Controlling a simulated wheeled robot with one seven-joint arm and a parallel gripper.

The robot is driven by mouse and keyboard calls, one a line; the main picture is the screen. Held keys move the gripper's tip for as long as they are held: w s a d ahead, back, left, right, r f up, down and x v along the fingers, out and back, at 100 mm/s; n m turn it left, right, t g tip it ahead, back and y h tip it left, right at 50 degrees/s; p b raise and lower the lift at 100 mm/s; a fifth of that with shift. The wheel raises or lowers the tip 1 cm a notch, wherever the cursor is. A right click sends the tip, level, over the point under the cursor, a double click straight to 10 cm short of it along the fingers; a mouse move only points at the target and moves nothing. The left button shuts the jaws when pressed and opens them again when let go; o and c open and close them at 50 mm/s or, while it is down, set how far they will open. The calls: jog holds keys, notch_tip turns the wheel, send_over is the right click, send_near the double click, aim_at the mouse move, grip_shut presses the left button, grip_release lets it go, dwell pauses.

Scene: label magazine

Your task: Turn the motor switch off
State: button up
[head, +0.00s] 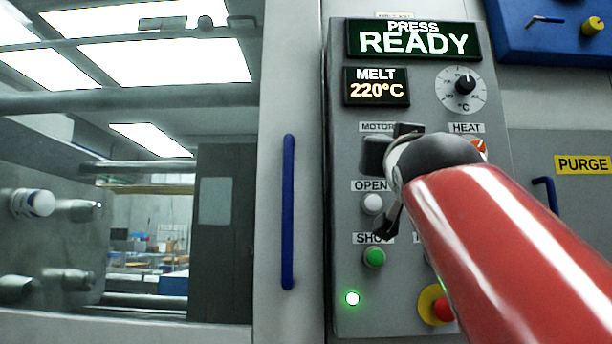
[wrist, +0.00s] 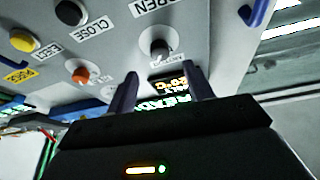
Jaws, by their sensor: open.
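The motor switch (wrist: 158,48) is a dark round knob with a pale mark, above its label in the wrist view. In the head view my gripper (head: 378,152) covers the place below the MOTOR label (head: 378,127), so the knob is hidden there. In the wrist view my gripper (wrist: 161,76) is open, with its two dark fingers apart and pointing at the panel. The knob lies just beyond the fingertips, roughly in line with the gap between them. Nothing is held. I cannot tell whether a finger touches the knob.
The orange heat knob (wrist: 81,75) sits beside the motor knob. The panel (head: 345,215) also holds a white button (head: 372,204), a green button (head: 374,257), a dial (head: 464,86) and a red-and-yellow stop button (head: 441,308). A blue door handle (head: 288,212) stands left. The display reads PRESS READY.

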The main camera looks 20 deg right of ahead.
jog(key=p+x, duration=0.2)
jog(key=x, duration=0.5)
jog(key=shift+w, duration=0.2)
jog(key=shift+r, duration=0.1)
jog(key=c, duration=1)
jog(key=shift+o, duration=0.2)
